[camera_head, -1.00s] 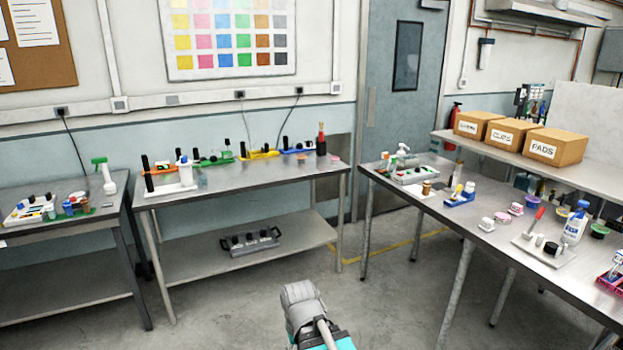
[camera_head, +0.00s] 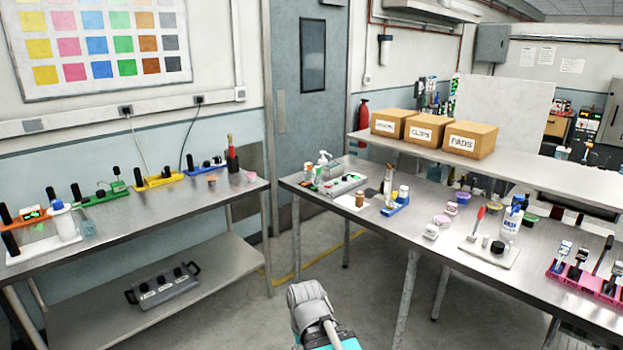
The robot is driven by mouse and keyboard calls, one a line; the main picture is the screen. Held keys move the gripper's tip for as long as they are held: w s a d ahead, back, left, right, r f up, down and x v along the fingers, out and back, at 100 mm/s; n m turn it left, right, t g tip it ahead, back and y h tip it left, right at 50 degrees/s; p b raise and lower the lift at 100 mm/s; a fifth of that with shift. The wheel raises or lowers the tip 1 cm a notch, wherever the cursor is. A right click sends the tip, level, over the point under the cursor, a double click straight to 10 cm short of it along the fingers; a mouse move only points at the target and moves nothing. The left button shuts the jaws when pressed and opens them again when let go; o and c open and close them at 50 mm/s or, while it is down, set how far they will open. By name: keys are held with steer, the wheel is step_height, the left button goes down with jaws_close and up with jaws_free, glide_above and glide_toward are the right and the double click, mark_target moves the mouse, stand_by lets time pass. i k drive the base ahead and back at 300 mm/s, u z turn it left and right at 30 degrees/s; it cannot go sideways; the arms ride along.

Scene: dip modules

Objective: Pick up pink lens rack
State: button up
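A pink rack (camera_head: 603,295) lies on the right-hand metal table near its front edge, at the right side of the view. Several upright items with black, white and blue parts stand in it. Its right end is cut off by the picture's edge. A grey rounded part of my own arm shows at the bottom centre, in front of the floor gap between the tables and well apart from the rack. My gripper's fingers do not show.
The right table (camera_head: 455,278) also bears a white board (camera_head: 484,256) with a bottle, a blue holder (camera_head: 396,206) and small tubs. A raised shelf (camera_head: 498,169) with cardboard boxes (camera_head: 470,139) stands behind. The left table (camera_head: 150,233) holds racks. Floor between the tables is clear.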

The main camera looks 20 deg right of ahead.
mark_target(589, 283)
steer(key=z, duration=0.3)
steer(key=i, duration=0.5)
steer(key=z, duration=0.85)
steer(key=i, duration=0.85)
steer(key=z, duration=0.4)
steer(key=k, duration=0.95)
steer(key=z, duration=0.15)
steer(key=i, duration=0.3)
steer(key=z, duration=0.05)
